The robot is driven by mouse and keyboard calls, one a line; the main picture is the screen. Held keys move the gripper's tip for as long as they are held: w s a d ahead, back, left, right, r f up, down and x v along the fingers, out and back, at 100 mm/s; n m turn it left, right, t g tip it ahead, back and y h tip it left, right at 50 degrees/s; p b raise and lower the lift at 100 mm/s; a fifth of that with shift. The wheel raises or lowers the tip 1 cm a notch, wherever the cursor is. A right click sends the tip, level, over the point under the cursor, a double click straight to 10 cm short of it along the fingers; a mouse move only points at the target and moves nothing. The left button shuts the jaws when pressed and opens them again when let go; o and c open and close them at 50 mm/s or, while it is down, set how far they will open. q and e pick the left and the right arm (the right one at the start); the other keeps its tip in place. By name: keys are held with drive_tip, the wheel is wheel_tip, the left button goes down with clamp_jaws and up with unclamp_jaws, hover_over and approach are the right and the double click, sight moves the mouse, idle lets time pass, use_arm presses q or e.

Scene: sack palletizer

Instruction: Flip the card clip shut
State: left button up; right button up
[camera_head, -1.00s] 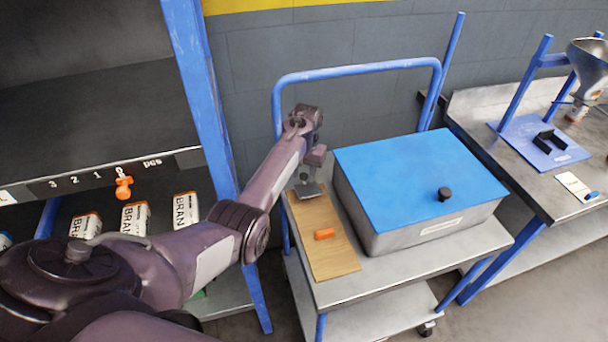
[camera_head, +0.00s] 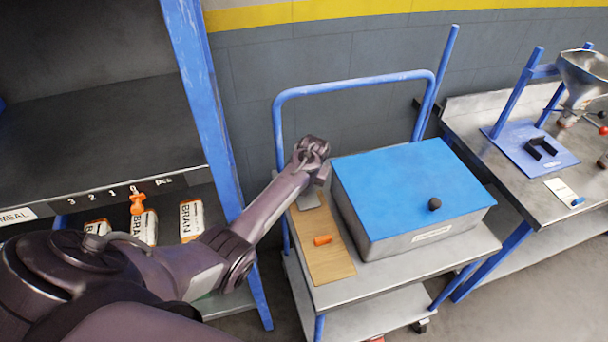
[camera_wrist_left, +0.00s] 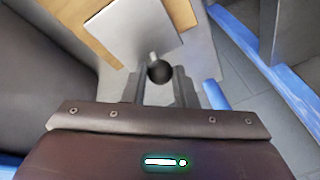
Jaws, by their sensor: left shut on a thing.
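A wooden board (camera_head: 330,262) lies on the cart, with a flat grey metal plate (camera_head: 308,200) at its far end; I take this plate to be the card clip. In the left wrist view the plate (camera_wrist_left: 130,25) carries a short rod with a round black knob (camera_wrist_left: 160,72). My left gripper (camera_wrist_left: 158,88) is shut on this knob, its fingers on either side. In the head view my left gripper (camera_head: 319,178) is just above the plate, and the arm partly hides the contact. I cannot tell how far the plate is tilted. My right gripper is not in view.
An orange piece (camera_head: 322,240) lies on the board. A blue-lidded grey box (camera_head: 410,190) with a black knob stands close to the right. The cart's blue handle (camera_head: 350,82) rises behind. A blue-posted shelf with bran packs (camera_head: 192,220) is at the left, a bench (camera_head: 500,165) at the right.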

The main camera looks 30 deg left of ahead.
sight(307, 196)
use_arm(q)
drive_tip(key=o, duration=0.7)
drive_tip(key=b+v, duration=0.1)
drive_tip(key=v, duration=0.6)
drive_tip(key=shift+d+r, duration=0.15)
drive_tip(key=shift+r, duration=0.2)
drive_tip(key=shift+s, duration=0.15)
